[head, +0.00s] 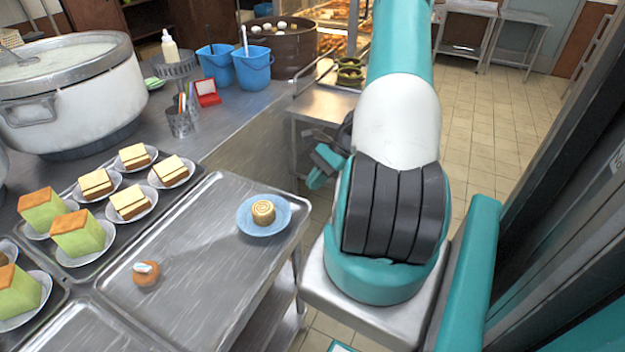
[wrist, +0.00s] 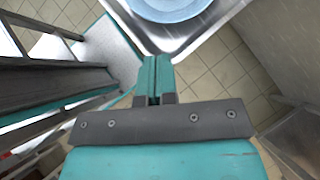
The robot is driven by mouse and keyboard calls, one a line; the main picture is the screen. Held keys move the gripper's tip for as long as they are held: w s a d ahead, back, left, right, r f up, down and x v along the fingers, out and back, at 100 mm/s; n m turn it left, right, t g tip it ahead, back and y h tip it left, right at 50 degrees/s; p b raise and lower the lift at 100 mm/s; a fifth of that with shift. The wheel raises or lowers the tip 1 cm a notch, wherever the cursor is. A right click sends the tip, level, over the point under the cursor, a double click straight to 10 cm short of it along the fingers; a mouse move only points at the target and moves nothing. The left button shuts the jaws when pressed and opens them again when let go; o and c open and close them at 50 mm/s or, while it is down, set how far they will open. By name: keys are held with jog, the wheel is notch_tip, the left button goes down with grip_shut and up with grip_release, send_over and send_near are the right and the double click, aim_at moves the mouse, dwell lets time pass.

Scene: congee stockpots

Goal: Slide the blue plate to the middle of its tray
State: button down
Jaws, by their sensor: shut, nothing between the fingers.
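The blue plate (head: 281,222) sits near the far right corner of the steel tray (head: 205,265), close to its right rim. It carries a pale rolled cake (head: 263,211). In the wrist view the near edge of the blue plate (wrist: 168,12) shows at the top, with a corner of the tray (wrist: 182,43) around it. My gripper (wrist: 157,72) is shut and empty. It is outside the tray's corner, over the floor in that view, apart from the plate. In the head view my gripper (head: 318,170) is small, partly hidden by my arm, to the right of the plate.
A small orange-brown bun (head: 146,274) with a white top sits on the same tray's left part. Several cake plates stand on a tray to the left (head: 98,262). Blue buckets (head: 250,68) and a big pot (head: 75,100) stand behind. The tray's middle is clear.

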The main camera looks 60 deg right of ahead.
jog(key=p+x, duration=0.1)
jog(key=x, duration=0.6)
jog(key=shift+w+a+f, duration=0.1)
jog(key=shift+a, duration=0.05)
